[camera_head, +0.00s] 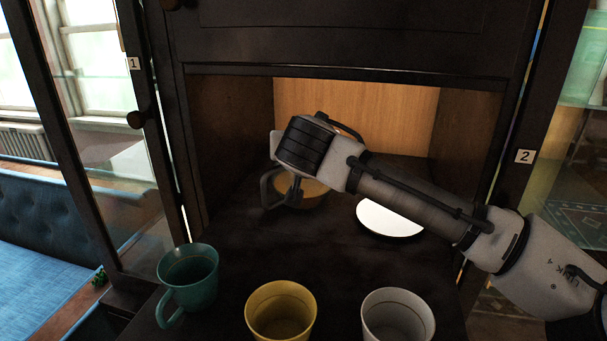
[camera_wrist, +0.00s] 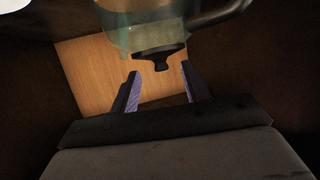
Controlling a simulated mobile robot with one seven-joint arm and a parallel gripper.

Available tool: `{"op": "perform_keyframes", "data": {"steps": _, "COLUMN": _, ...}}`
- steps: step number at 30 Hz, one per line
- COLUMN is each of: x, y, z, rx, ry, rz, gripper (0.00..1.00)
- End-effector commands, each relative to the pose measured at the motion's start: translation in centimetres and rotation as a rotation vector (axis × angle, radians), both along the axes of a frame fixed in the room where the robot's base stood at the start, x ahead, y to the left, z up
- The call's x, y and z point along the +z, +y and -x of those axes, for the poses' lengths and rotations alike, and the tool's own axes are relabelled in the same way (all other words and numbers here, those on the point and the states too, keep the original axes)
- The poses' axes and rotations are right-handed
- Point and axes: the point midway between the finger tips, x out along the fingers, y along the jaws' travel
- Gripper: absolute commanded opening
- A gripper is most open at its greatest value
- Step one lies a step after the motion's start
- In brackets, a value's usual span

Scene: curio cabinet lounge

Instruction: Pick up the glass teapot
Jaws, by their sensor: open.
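The glass teapot (camera_head: 314,194) stands inside the cabinet niche, partly hidden behind my gripper and wrist. Its dark handle shows at its left in the head view. In the wrist view the teapot's clear body (camera_wrist: 140,22) is at the top edge, cut off by the frame, with its black lid and knob (camera_wrist: 161,58) pointing toward my gripper. My gripper (camera_wrist: 163,86) is open and empty. Its two fingers lie on either side of the knob's line, with the knob just beyond the fingertips. I cannot tell the exact gap. The fingertips are not clear in the head view.
A white plate (camera_head: 388,220) lies right of the teapot, under my arm. A teal mug (camera_head: 188,281), a yellow mug (camera_head: 281,318) and a white mug (camera_head: 397,322) stand at the shelf's front. The niche's side walls and upper cabinet panel (camera_head: 340,35) enclose the space.

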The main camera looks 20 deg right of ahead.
Motion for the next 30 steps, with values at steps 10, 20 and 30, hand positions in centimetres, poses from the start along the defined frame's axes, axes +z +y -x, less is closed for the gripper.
{"op": "perform_keyframes", "data": {"steps": 10, "x": -0.7, "y": -1.4, "z": -4.4, "rx": 0.000, "ry": 0.002, "rz": 0.003, "gripper": 0.46}}
{"op": "perform_keyframes", "data": {"steps": 20, "x": -1.2, "y": -1.6, "z": -4.8, "rx": 0.000, "ry": 0.000, "rz": 0.000, "gripper": 0.46}}
{"op": "perform_keyframes", "data": {"steps": 30, "x": -1.1, "y": -1.6, "z": -4.8, "rx": 0.000, "ry": 0.000, "rz": 0.000, "gripper": 0.03}}
